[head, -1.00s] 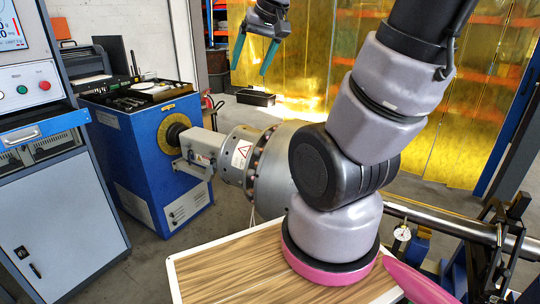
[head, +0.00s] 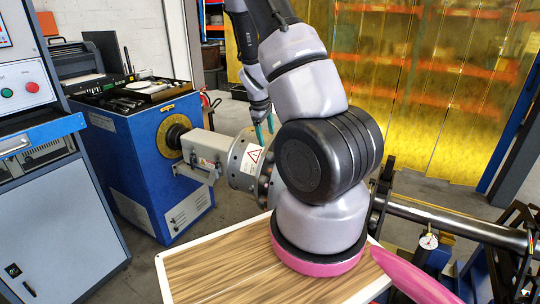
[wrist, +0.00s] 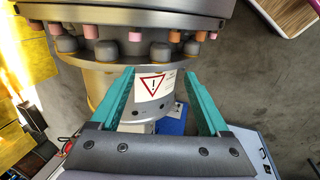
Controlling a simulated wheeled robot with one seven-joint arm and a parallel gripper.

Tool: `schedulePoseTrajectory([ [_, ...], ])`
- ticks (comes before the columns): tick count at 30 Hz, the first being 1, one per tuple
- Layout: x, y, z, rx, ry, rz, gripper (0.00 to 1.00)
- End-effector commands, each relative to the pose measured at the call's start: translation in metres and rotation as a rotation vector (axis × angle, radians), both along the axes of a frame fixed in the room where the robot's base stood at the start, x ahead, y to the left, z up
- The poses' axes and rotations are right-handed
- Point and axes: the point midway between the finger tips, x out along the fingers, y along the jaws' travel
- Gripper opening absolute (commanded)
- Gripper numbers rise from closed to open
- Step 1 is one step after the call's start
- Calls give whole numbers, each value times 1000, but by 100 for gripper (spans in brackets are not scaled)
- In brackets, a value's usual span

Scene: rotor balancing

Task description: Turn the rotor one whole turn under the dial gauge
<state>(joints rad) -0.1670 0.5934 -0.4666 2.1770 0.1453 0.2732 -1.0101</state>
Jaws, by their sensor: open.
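The rotor's metal shaft (head: 455,222) runs to the right in the head view, and its flanged end with a warning label (head: 251,158) shows left of my arm. My arm hides the rotor's middle. The dial gauge (head: 428,241) stands at the shaft on the right, its reading too small to tell. My gripper (head: 264,134) has teal fingers beside the flange in the head view. In the wrist view my gripper (wrist: 158,98) is open, with the labelled drum (wrist: 150,85) and a ring of bolts (wrist: 112,48) beyond and between its fingers. I cannot tell whether it touches.
A blue drive cabinet (head: 150,170) with a yellow disc stands at the left, tools on its top. A grey control cabinet (head: 60,225) is at the far left. A wood-topped table (head: 215,272) is in front. Yellow curtains (head: 420,100) hang behind.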

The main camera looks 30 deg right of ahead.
Motion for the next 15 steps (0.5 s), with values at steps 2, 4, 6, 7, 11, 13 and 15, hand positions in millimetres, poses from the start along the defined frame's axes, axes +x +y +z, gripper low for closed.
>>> schedulePoseTrajectory([
  [2,0,-3,-9,-1,4,0,79],
  [4,1,-5,-20,1,5,-2,79],
  [6,3,-9,-33,0,5,-3,79],
  [7,3,-10,-39,1,6,-3,79],
  [11,7,-16,-63,1,4,-4,79],
  [13,9,-18,-74,3,5,-3,79],
  [15,10,-21,-84,3,3,-3,79],
])
